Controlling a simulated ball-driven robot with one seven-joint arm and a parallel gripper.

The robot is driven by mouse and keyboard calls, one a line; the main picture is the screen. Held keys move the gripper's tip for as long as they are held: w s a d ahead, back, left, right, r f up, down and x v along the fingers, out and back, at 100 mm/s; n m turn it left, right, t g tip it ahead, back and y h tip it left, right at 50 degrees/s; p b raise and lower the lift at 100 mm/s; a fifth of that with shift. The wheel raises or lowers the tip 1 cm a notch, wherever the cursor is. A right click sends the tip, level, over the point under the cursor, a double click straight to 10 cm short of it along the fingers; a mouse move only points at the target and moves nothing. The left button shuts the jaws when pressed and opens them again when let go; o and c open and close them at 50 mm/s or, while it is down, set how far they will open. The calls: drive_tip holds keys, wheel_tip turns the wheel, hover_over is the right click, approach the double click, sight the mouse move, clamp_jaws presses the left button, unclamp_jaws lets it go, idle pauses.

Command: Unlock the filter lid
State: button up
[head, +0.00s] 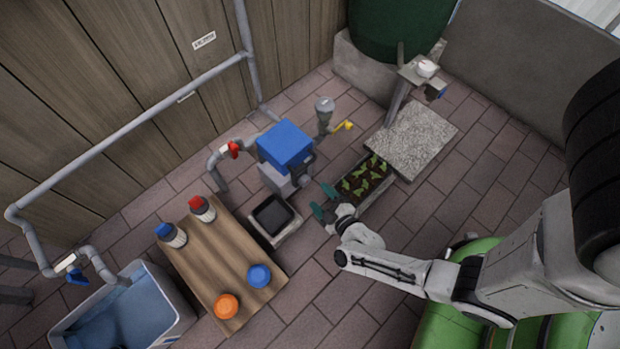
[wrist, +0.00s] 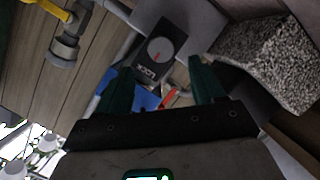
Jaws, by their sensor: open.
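The filter is a grey housing (head: 279,180) with a blue lid (head: 286,143), near the middle of the head view. In the wrist view, a black lock plate (wrist: 177,48) carries a round grey dial (wrist: 160,50) with a short red mark and lettering that seems to read LOCK. Part of the blue lid (wrist: 147,97) shows below the plate. My gripper (head: 324,201) is open, just right of the filter in the head view. In the wrist view, my gripper's dark green fingers (wrist: 160,80) are spread apart below the dial, with nothing held between them.
A planter (head: 362,190) stands right beside my gripper, with a stone slab (head: 412,138) behind it. A yellow-handled valve (head: 344,126) and a red-handled pipe (head: 232,150) flank the filter. A black tray (head: 272,214) and a wooden table (head: 203,273) with bottles stand left.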

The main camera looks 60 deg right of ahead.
sight(307, 183)
drive_tip(key=b+x, duration=0.2)
drive_tip(key=x, duration=0.3)
drive_tip(key=shift+w+f+b, duration=0.2)
drive_tip(key=shift+w+b, duration=0.1)
drive_tip(key=shift+w+d, duration=0.3)
drive_tip(key=shift+w, duration=0.15)
drive_tip(key=shift+c, duration=0.4)
drive_tip(key=c, duration=1)
